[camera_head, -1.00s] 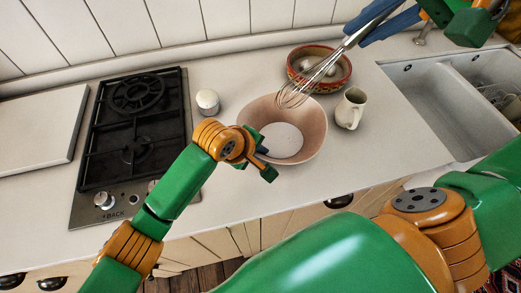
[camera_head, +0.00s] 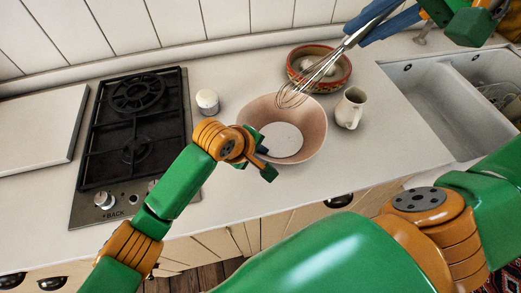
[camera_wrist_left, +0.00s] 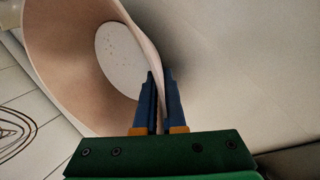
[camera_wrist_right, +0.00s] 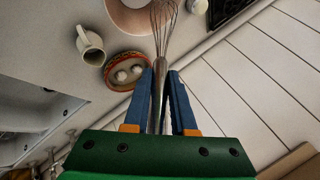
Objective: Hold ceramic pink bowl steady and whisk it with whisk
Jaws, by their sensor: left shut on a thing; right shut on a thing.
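The pink bowl (camera_head: 312,128) stands on the counter in the middle of the head view. My left gripper (camera_head: 258,158) is shut on its near left rim; in the left wrist view the blue fingers (camera_wrist_left: 160,100) pinch the wall of the bowl (camera_wrist_left: 75,75). My right gripper (camera_head: 378,24) is shut on the handle of the metal whisk (camera_head: 318,70). The whisk is tilted, its wires down and to the left, over the far part of the bowl. The right wrist view shows the whisk handle (camera_wrist_right: 158,85) between the fingers (camera_wrist_right: 160,98). The bowl looks empty.
A patterned red bowl (camera_head: 341,80) holding pale round things stands behind the pink bowl, and a cream jug (camera_head: 351,108) stands to its right. A white jar (camera_head: 207,102) and a black gas hob (camera_head: 135,125) are at left. A sink (camera_head: 430,110) is at right.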

